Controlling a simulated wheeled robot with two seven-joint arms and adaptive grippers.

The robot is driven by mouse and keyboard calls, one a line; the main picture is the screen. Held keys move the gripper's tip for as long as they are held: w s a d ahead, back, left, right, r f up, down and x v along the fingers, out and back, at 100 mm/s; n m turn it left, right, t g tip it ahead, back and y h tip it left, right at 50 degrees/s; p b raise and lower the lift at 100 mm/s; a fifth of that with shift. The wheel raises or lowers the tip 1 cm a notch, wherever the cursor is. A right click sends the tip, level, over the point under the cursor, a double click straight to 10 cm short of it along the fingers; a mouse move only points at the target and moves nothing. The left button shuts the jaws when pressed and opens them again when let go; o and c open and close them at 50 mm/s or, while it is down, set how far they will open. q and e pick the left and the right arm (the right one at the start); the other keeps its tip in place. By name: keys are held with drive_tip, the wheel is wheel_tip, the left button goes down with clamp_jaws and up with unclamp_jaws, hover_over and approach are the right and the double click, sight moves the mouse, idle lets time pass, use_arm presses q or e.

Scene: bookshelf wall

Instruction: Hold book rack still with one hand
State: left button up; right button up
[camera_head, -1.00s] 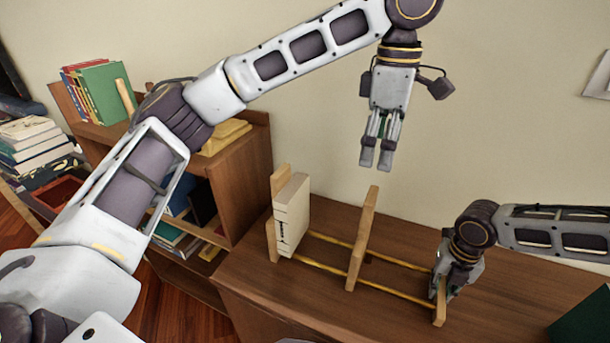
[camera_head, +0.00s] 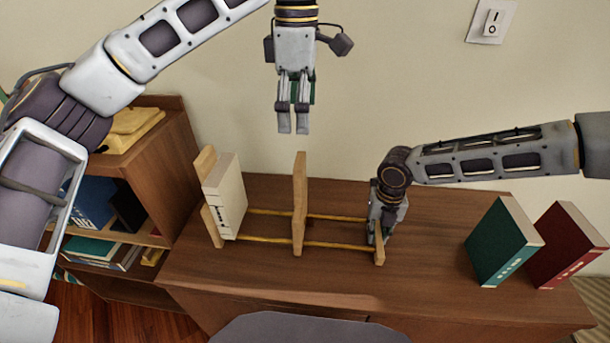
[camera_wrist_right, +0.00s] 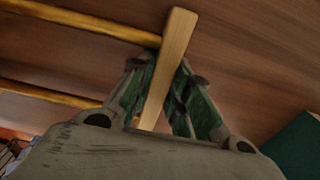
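The wooden book rack (camera_head: 299,205) stands on the brown cabinet top, with upright panels joined by two yellow rods. A cream book (camera_head: 229,196) stands in its left section, against the left panel. My right gripper (camera_head: 379,240) is at the rack's right end panel. In the right wrist view the fingers (camera_wrist_right: 165,100) lie on both sides of that wooden panel (camera_wrist_right: 176,40) and appear closed on it. My left gripper (camera_head: 293,130) hangs in the air above and behind the rack's middle panel, fingers pointing down and close together, with nothing seen between them.
A green book (camera_head: 503,243) and a dark red book (camera_head: 566,246) stand on the cabinet top (camera_head: 420,270) at the right. A shelf unit (camera_head: 165,165) with books stands at the left. A light switch (camera_head: 492,22) is on the wall.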

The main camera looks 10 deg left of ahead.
drive_tip(key=o, duration=0.4)
drive_tip(key=shift+r, duration=0.15)
drive_tip(key=shift+r, duration=5.85)
drive_tip(key=shift+r, duration=0.1)
wheel_tip(320, 180, up, 9)
drive_tip(key=p, duration=0.9)
drive_tip(key=shift+r+p, duration=0.45)
drive_tip(key=shift+p, duration=0.15)
